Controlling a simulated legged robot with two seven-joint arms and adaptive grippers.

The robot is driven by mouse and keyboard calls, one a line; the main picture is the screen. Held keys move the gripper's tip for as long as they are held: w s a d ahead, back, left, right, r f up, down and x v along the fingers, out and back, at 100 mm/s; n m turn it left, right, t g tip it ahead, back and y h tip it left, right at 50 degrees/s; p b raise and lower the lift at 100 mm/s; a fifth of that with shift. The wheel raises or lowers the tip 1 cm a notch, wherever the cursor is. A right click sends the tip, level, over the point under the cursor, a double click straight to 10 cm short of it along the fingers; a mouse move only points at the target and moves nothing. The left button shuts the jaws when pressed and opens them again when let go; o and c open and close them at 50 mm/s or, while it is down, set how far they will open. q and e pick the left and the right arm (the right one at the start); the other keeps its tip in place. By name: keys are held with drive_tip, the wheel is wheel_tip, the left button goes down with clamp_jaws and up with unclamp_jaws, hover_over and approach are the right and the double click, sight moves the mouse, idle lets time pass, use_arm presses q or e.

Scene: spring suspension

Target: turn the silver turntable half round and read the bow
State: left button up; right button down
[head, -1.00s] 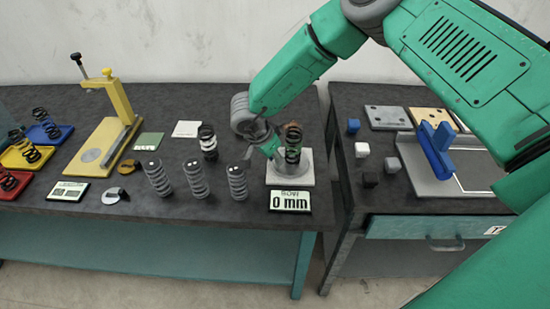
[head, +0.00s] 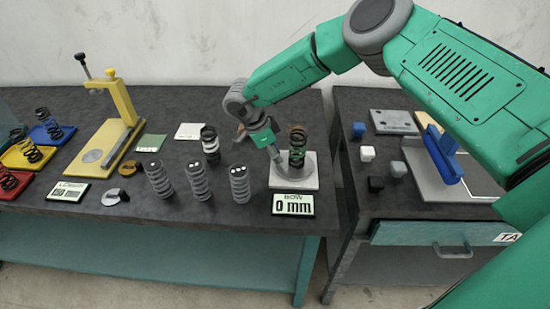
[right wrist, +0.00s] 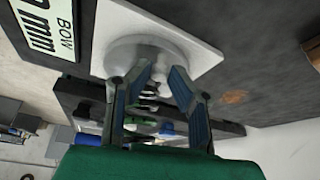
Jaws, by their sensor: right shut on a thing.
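The silver turntable (head: 284,172) sits on a white square plate (head: 310,183) near the bench's right end. A dark coil spring (head: 297,148) stands upright on it. The bow display (head: 293,205) in front reads 0 mm; it shows partly in the right wrist view (right wrist: 45,22). My right gripper (head: 279,159) reaches down at the turntable's left side, beside the spring. In the right wrist view its two fingers (right wrist: 160,72) close at the edge of the turntable (right wrist: 135,52); the exact contact is hard to see. My left gripper is not in view.
Several grey springs (head: 198,182) stand left of the plate, with a black-and-white spring (head: 210,145) behind. A yellow press (head: 118,125) and coloured trays (head: 28,155) are further left. A second bench (head: 400,207) with small blocks and a blue fixture (head: 443,155) stands right, across a gap.

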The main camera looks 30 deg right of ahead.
sight(285, 153)
drive_tip(key=shift+w+d+f+m+g+y+b, duration=0.15)
drive_tip(key=shift+w+d+m+g+b, duration=0.15)
drive_tip(key=shift+m+b, duration=0.45)
drive_tip(key=shift+w+d+m+g+y+b, duration=0.25)
drive_tip(key=shift+m+g+b, duration=0.15)
drive_tip(key=shift+m, duration=0.6)
drive_tip(key=shift+w+d+f+m+g+y+b, duration=0.1)
drive_tip(key=shift+w+d+m+g+b, duration=0.2)
drive_tip(key=shift+m+b, duration=0.45)
drive_tip(key=shift+w+d+m+g+y+b, duration=0.3)
drive_tip(key=shift+d+m+b, duration=0.2)
drive_tip(key=shift+m, duration=0.65)
drive_tip(key=shift+w+d+m+g+y+b, duration=0.15)
drive_tip(key=shift+d+m+y+b, duration=0.35)
drive_tip(key=shift+m, duration=0.65)
drive_tip(key=shift+d+m+y+b, duration=0.2)
drive_tip(key=shift+d+m+b, duration=0.1)
drive_tip(key=shift+m, duration=0.4)
drive_tip(key=shift+d+m+y+b, duration=0.2)
drive_tip(key=shift+d+m+b, duration=0.1)
drive_tip(key=shift+m, duration=0.4)
drive_tip(key=shift+d+r+m+g+y, duration=0.1)
drive_tip(key=shift+d+m+g+y, duration=0.3)
drive_tip(key=shift+m, duration=1)
drive_tip(key=shift+s+d+m+y, duration=0.1)
drive_tip(key=shift+d+m+y, duration=0.2)
drive_tip(key=c, duration=1.6)
unclamp_jaws()
drive_tip(key=shift+o, duration=0.7)
drive_tip(key=shift+d, duration=0.1)
